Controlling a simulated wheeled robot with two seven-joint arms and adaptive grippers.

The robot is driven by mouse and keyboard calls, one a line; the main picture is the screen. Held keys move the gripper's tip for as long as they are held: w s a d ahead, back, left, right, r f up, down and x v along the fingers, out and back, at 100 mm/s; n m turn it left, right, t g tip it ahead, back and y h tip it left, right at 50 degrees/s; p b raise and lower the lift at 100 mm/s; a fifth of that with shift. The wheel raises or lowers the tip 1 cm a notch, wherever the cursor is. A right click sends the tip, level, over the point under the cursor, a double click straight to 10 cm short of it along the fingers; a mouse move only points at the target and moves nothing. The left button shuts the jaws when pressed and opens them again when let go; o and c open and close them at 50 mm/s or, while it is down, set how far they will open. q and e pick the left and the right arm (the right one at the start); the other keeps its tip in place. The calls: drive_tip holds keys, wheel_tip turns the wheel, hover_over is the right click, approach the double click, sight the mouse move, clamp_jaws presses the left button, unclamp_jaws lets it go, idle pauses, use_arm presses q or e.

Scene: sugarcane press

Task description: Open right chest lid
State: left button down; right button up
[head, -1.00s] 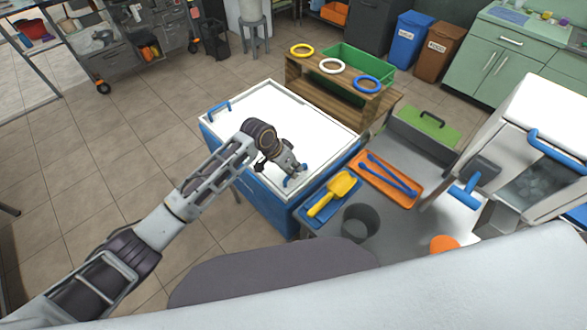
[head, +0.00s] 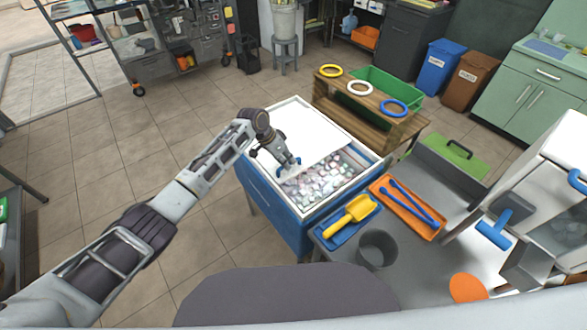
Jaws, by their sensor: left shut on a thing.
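The blue chest (head: 275,217) stands in the middle of the head view, with a pale rim around its top. Its white right lid (head: 312,132) is slid partway to the left. The right part of the chest is uncovered and shows whitish ice cubes (head: 332,177) inside. My left gripper (head: 288,171) is shut on the blue handle of the right lid, at the near side of the lid. The gripper hides most of this handle. The left lid's handle is not visible behind my arm. My right gripper is not in view.
Right of the chest, a grey counter holds a yellow scoop (head: 350,215) on a blue tray, an orange tray (head: 408,230) with blue tongs, and a grey cup (head: 377,249). A wooden stand (head: 385,130) with rings is behind the chest. Open floor lies left.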

use_arm(q)
drive_tip(key=shift+w+a, duration=0.35)
drive_tip(key=shift+w, duration=0.25)
drive_tip(key=c, duration=1.5)
unclamp_jaws()
drive_tip(key=shift+o, duration=0.2)
drive_tip(key=v, duration=1.2)
